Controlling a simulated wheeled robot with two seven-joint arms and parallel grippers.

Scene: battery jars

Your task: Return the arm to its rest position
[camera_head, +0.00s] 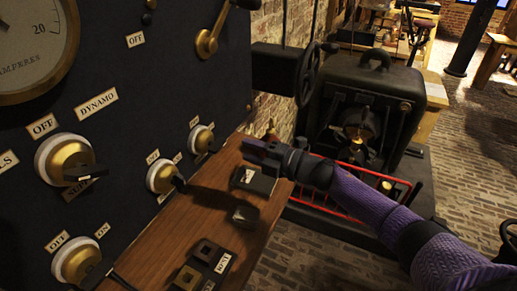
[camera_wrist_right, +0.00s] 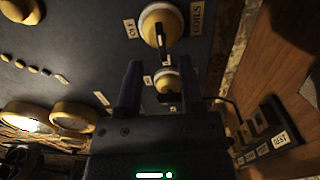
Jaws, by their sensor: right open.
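My right gripper (camera_head: 262,153) reaches in from the right in the head view, above the wooden shelf and in front of the dark switch panel. In the right wrist view its two fingers (camera_wrist_right: 148,88) stand apart with nothing between them. Several brass rotary switches sit on the panel, one labelled DYNAMO (camera_head: 70,160) and a smaller one (camera_head: 163,176) nearer the gripper. In the wrist view a brass switch (camera_wrist_right: 168,84) shows beyond the fingers, and I cannot tell whether they touch it. My left gripper is not in view.
The wooden shelf (camera_head: 190,225) below the panel carries a small dark block (camera_head: 246,215) and a labelled box (camera_head: 205,265). A black machine (camera_head: 365,110) with a red rail (camera_head: 330,196) stands behind my right arm. Open brick floor (camera_head: 465,135) lies to the right.

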